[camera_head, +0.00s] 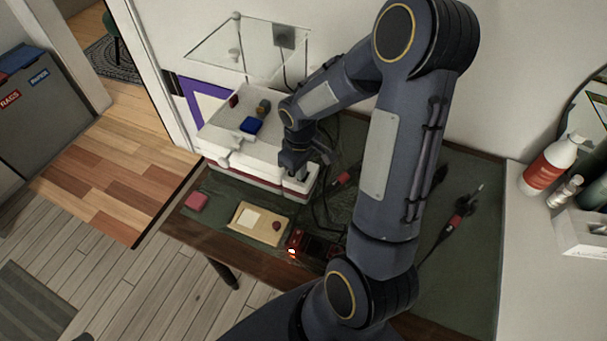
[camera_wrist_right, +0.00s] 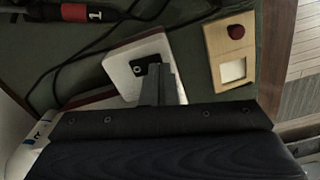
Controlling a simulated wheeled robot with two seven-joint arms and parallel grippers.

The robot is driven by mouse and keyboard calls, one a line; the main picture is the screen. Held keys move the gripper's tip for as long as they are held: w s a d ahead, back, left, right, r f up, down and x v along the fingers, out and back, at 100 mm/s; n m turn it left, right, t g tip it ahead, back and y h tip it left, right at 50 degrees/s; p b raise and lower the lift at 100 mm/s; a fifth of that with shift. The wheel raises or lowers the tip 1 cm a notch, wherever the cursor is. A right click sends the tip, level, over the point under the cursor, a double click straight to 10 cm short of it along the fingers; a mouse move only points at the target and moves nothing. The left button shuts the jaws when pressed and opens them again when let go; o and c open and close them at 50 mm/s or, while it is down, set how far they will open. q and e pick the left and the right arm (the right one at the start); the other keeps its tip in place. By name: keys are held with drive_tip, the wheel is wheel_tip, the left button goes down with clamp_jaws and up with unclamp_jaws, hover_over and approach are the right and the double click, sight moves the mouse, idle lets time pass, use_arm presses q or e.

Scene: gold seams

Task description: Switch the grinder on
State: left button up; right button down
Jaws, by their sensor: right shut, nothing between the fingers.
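The grinder, which I take to be the white boxy machine (camera_head: 240,140), stands against the wall at the back left of the table, under a clear shield. My right gripper (camera_head: 301,172) is shut and empty, pointing down at the machine's front right corner. In the right wrist view the white corner (camera_wrist_right: 124,60) carries a small black switch plate (camera_wrist_right: 139,69) with a light mark. The closed fingers (camera_wrist_right: 160,72) are right beside that plate and partly cover it. I cannot tell whether they touch it or which way the switch is set. My left gripper is out of view.
A wooden board (camera_head: 259,224) with a white square and a dark red piece lies in front of the machine. A pink block (camera_head: 197,202) and a red-lit device (camera_head: 311,246) are nearby. Cables and a red-banded handpiece (camera_head: 454,222) lie on the right.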

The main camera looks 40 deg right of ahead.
drive_tip(key=shift+f+b, duration=0.75)
drive_tip(key=shift+f, duration=0.1)
drive_tip(key=shift+r, duration=0.2)
drive_tip(key=shift+r+p, duration=0.55)
drive_tip(key=shift+p, duration=0.05)
idle(0.5)
drive_tip(key=shift+r, duration=0.25)
drive_tip(key=s+a+r+m+t+y, duration=0.2)
drive_tip(key=s+a+r, duration=0.3)
drive_tip(key=s+r, duration=0.2)
drive_tip(key=s+a+r+m+t+y, duration=0.1)
drive_tip(key=s+a+r+m+t, duration=0.1)
drive_tip(key=s+a+r, duration=0.4)
wheel_tip(320, 180, up, 3)
drive_tip(key=shift+s+a+r+t+y, duration=0.1)
drive_tip(key=shift+s+a+t+y, duration=0.25)
drive_tip(key=shift+s+t, duration=0.5)
